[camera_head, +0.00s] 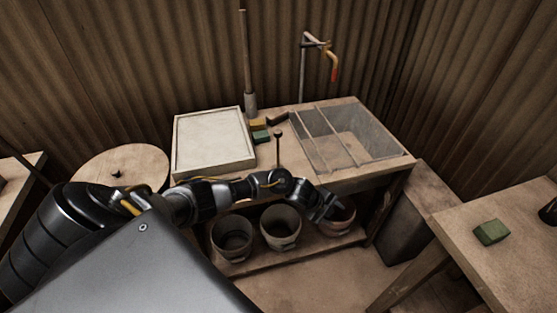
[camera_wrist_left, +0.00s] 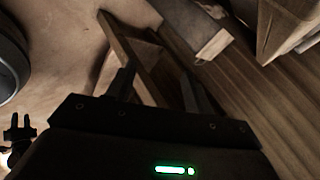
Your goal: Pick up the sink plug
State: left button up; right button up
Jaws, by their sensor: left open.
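My left gripper (camera_head: 322,210) is open and empty in front of the sink bench, above the lower shelf with the pots. In the left wrist view its two dark fingers (camera_wrist_left: 156,88) are apart, with nothing between them but wooden framing beyond. A small dark knobbed piece (camera_head: 117,174), which may be the sink plug, sits on the round wooden top (camera_head: 140,160) at left, well away from my left gripper. It is too small to identify surely. The sink (camera_head: 350,140) is set into the bench's right side; I cannot make out a plug in it.
The bench carries a pale framed tray (camera_head: 212,143), yellow and green blocks (camera_head: 260,130), an upright knobbed rod (camera_head: 278,147) and a tap (camera_head: 318,50). Pots (camera_head: 281,228) stand on the shelf below. A table at right holds a green block (camera_head: 491,232) and a dark object (camera_head: 549,211).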

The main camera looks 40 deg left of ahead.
pick_arm(q)
notch_tip(320, 180, up, 9)
jog(key=w+a+m, duration=0.2)
jog(key=m, duration=0.2)
jog(key=m+g+y+p, duration=0.2)
jog(key=m+y, duration=0.4)
jog(key=m, duration=0.3)
send_near(277, 132)
notch_tip(277, 132, down, 2)
jog(key=b+x, duration=0.2)
jog(key=x, duration=0.3)
jog(key=shift+w+f, duration=0.25)
jog(key=shift+w, duration=0.1)
jog(key=shift+b+x, duration=0.8)
jog(key=shift+x, duration=1.95)
jog(key=shift+w+a+r, duration=0.1)
jog(key=shift+a+r, duration=0.05)
pick_arm(e)
jog(key=shift+s+a+f, duration=0.1)
jog(key=shift+a+f, duration=0.45)
jog(key=shift+a, duration=0.05)
pick_arm(q)
grip_shut()
pick_arm(e)
jog(key=shift+d, duration=0.25)
